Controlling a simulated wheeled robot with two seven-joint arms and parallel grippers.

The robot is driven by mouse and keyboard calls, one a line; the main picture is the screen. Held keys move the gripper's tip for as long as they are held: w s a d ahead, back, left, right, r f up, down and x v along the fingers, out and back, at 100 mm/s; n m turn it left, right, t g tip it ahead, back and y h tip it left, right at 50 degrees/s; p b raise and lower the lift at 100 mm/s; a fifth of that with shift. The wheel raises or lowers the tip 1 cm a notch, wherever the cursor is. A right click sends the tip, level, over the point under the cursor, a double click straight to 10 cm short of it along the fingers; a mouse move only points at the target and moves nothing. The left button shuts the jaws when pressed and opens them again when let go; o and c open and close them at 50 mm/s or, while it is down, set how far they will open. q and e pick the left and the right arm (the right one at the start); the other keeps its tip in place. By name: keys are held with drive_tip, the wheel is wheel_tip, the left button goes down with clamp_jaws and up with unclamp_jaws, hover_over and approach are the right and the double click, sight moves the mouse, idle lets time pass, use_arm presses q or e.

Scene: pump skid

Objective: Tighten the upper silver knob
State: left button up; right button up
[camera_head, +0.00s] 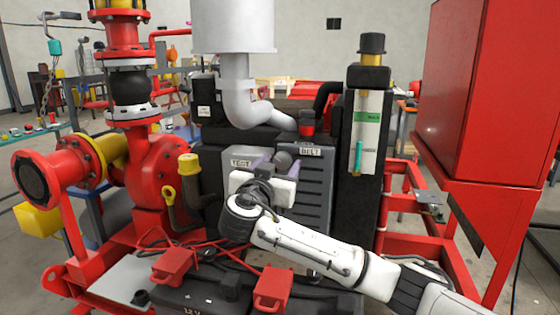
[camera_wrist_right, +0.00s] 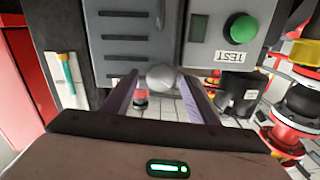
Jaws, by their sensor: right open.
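A round silver knob (camera_wrist_right: 160,76) sits at the edge of the grey louvred panel, between my fingertips in the right wrist view. In the head view a dark grey round knob (camera_head: 283,160) shows just beyond my right gripper, partly hidden by it. My right gripper (camera_head: 270,166) is open in front of the grey panel, and it also shows in the right wrist view (camera_wrist_right: 158,90) with one finger on each side of the knob. A gap shows beside both fingers; contact is not visible. My left gripper is not in view.
A grey box with a TEST label (camera_wrist_right: 233,57) and a green button (camera_wrist_right: 240,28) stands close beside the fingers. The louvred BELT panel (camera_head: 313,190) is behind the gripper. A red cabinet (camera_head: 490,90) is at the right, and red pump piping (camera_head: 160,165) at the left.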

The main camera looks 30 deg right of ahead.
drive_tip(key=shift+w+d, duration=0.25)
drive_tip(key=shift+d, duration=0.05)
